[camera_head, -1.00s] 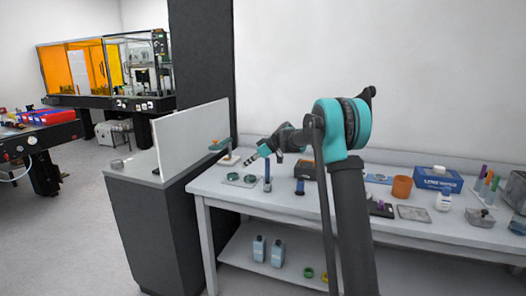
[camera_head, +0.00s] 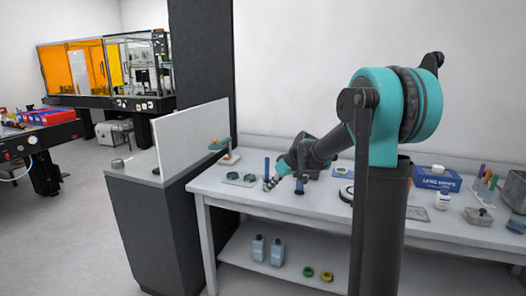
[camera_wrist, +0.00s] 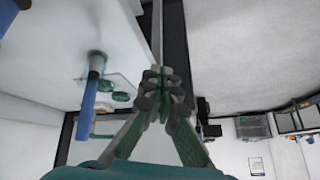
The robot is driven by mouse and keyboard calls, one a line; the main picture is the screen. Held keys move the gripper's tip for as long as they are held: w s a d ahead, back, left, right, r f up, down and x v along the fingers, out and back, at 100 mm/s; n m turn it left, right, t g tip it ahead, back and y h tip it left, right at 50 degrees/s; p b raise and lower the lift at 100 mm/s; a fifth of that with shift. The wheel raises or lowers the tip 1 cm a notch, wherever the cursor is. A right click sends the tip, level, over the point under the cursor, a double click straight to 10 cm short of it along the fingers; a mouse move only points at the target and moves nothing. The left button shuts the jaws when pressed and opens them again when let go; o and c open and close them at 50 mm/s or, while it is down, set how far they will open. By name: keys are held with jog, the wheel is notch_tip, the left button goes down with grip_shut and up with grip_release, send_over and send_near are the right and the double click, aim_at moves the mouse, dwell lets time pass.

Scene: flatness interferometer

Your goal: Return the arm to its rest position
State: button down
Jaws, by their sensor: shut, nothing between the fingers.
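My gripper (camera_head: 270,184) hangs above the left part of the white workbench (camera_head: 320,208), in front of the bench's back wall. In the wrist view my gripper (camera_wrist: 163,75) has its fingertips together with nothing between them. My teal and dark grey arm reaches from the right of the head view down to the left and hides the middle of the bench. A blue upright post (camera_head: 266,166) stands close behind the gripper, and a blue post also shows in the wrist view (camera_wrist: 90,90).
A plate with green rings (camera_head: 237,179) lies left of my gripper. A short dark blue cylinder (camera_head: 299,187) stands to its right. A white panel (camera_head: 190,138) stands on the grey cabinet at left.

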jog(key=s+d+f+m+h, duration=0.2)
jog(key=s+d+f+m, duration=0.1)
jog(key=s, duration=0.8)
jog(key=s+d+f+m+h, duration=0.2)
jog(key=s+d+f, duration=0.4)
jog(key=s, duration=0.5)
jog(key=s+d+f+m+h, duration=0.1)
jog(key=s+d+f+m, duration=0.2)
jog(key=s+d, duration=0.4)
jog(key=s+f, duration=0.1)
jog(key=s, duration=0.3)
jog(key=shift+s+f+m+h, duration=0.15)
jog(key=shift+f+m+h, duration=0.05)
jog(key=shift+m+h, duration=0.2)
jog(key=c, duration=2.3)
grip_release()
